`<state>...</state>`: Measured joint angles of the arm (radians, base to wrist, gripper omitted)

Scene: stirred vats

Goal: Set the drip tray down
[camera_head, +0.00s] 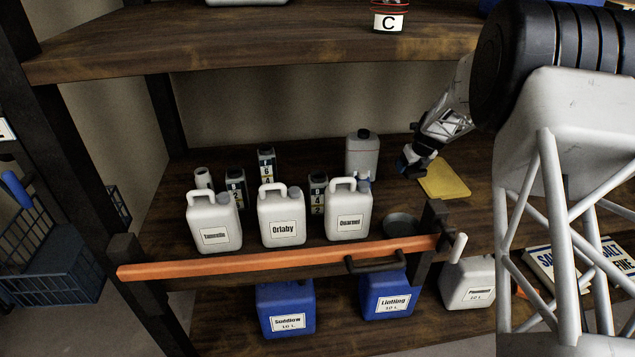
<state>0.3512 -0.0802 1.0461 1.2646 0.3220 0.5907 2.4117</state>
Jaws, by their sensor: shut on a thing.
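My gripper (406,167) is over the right part of the middle shelf, its fingers tilted down and left. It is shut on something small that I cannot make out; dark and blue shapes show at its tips. A round, shallow dark grey dish (400,226), which looks like a drip tray, is at the shelf's front right, behind the orange bar. It is apart from my gripper. A flat yellow piece (445,179) lies on the shelf just right of the gripper; I cannot tell if they touch.
Three white labelled jugs, Ortaby (282,214) in the middle, stand behind the orange bar (270,259). Dark numbered bottles (266,165) and a grey canister (362,155) stand farther back. An upper shelf (260,48) overhangs.

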